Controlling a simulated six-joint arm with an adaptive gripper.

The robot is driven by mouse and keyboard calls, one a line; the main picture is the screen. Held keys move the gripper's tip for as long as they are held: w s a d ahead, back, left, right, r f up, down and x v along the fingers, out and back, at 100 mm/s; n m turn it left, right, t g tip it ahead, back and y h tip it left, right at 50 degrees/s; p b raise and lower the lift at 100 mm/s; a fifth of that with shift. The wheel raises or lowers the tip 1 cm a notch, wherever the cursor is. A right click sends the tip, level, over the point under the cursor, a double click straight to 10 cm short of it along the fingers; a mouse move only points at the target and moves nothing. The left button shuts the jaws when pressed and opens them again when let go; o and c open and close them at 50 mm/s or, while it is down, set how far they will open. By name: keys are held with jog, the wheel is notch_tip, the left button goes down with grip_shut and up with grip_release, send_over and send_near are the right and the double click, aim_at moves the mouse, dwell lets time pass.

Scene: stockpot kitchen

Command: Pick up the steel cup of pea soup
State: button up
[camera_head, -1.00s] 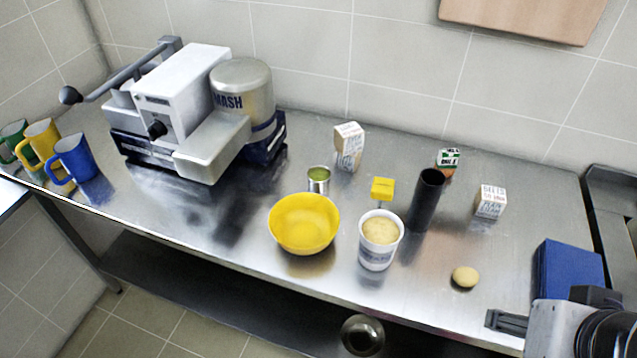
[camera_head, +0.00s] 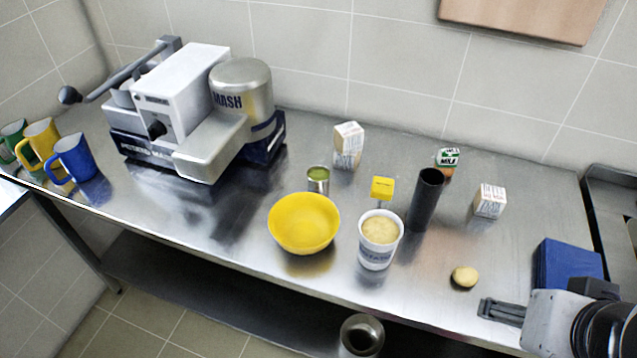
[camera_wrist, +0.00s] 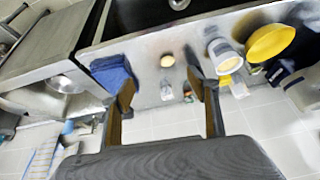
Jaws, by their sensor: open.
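The steel cup of pea soup (camera_head: 318,180) stands upright on the steel counter, just behind the yellow bowl (camera_head: 304,223). Green soup shows at its rim. My gripper (camera_head: 496,312) is at the lower right in the head view, by the counter's front edge, well to the right of the cup. In the wrist view my gripper (camera_wrist: 168,92) has its two fingers wide apart with nothing held between them. I cannot make out the steel cup in the wrist view.
A white tub (camera_head: 378,242), yellow block (camera_head: 382,188), dark cylinder (camera_head: 425,200) and potato-like lump (camera_head: 465,276) stand right of the cup. Cartons (camera_head: 348,146) are behind. A blue item (camera_head: 568,265) lies near my gripper. The masher machine (camera_head: 190,110) is left.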

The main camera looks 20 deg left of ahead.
jog(key=w+a+f+m+t+y, duration=0.2)
jog(key=w+a+m, duration=0.5)
jog(key=w+a, duration=0.3)
jog(key=w+a+f+m+t+y, duration=0.1)
jog(key=w+a+f+m, duration=0.1)
jog(key=w+a+m, duration=0.8)
jog(key=m+t+y, duration=0.2)
jog(key=m+t, duration=0.1)
jog(key=m, duration=0.9)
send_near(318, 172)
jog(key=shift+s+d+r, duration=0.2)
jog(key=shift+d+r, duration=0.4)
jog(key=shift+d, duration=0.35)
jog(key=shift+s+a+f+m+t+y, duration=0.1)
jog(key=shift+a+f+m+t+y, duration=0.2)
jog(key=shift+a+f+m, duration=0.3)
jog(key=shift+x, duration=1.25)
jog(key=shift+a, duration=0.15)
jog(key=shift+x, duration=2.6)
